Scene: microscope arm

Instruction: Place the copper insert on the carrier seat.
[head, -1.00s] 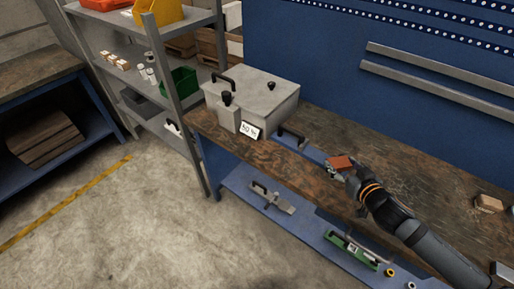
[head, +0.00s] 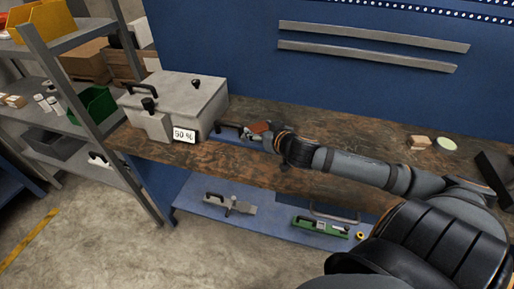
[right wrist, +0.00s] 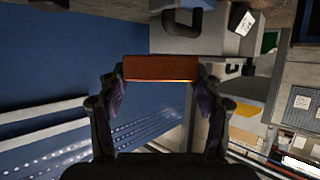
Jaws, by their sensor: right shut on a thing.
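The copper insert (head: 260,127) is a reddish-brown block held at the tip of my right gripper (head: 270,135), over the workbench near the grey box. In the right wrist view the insert (right wrist: 160,68) spans the gap between both fingers of the right gripper (right wrist: 160,82), which is shut on it. A blue plate with a black handle (head: 230,137) lies on the bench just left of the gripper, partly hidden by the insert and gripper. I cannot tell for sure whether it is the carrier seat. My left gripper is not in view.
A grey lidded box (head: 185,97) with a "90 %" sign (head: 184,135) stands left on the wooden bench (head: 340,125). A small wooden block (head: 420,142) and a pale green disc (head: 446,143) lie right. The lower shelf (head: 270,220) holds several handled parts.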

